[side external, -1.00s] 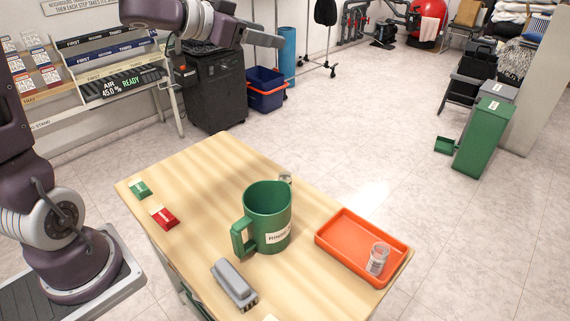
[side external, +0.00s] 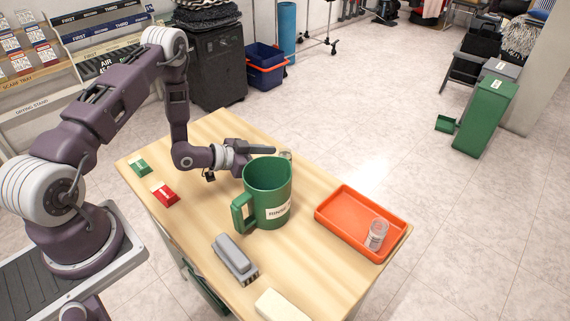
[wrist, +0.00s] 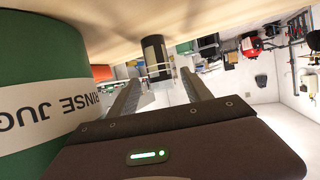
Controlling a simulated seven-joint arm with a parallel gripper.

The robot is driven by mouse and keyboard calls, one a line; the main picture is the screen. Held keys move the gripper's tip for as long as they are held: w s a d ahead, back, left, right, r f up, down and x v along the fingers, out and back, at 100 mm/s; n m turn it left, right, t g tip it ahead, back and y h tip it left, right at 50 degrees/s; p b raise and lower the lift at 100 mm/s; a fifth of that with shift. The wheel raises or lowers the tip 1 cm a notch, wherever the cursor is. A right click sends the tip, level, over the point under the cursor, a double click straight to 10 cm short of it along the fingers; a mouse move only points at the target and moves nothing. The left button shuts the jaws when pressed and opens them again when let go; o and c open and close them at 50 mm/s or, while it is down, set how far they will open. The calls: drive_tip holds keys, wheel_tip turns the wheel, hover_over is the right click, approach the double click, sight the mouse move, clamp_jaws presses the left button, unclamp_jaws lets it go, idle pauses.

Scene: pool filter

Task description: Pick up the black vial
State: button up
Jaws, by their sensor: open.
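The black vial (wrist: 154,50) shows upside down in the wrist view, ahead of my fingertips and roughly in line with the gap between them. In the side view only a small glassy top (side external: 285,155) shows behind the green jug, probably the same vial; the rest is hidden. My gripper (side external: 272,149) lies low and level over the table behind the jug, pointing toward the vial. Its two fingers are apart in the wrist view (wrist: 160,78), with nothing held between them. The vial looks upright and apart from the fingers.
The green rinse jug (side external: 268,190) stands close beside my gripper and fills the left of the wrist view. An orange tray (side external: 332,217) holds a clear vial (side external: 376,235). A grey brush (side external: 235,260), red block (side external: 165,193), green block (side external: 139,167) and cream block (side external: 280,306) lie on the table.

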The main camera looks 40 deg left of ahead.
drive_tip(key=x, duration=0.7)
drive_tip(key=shift+d+f, duration=0.1)
drive_tip(key=shift+f, duration=0.35)
clamp_jaws()
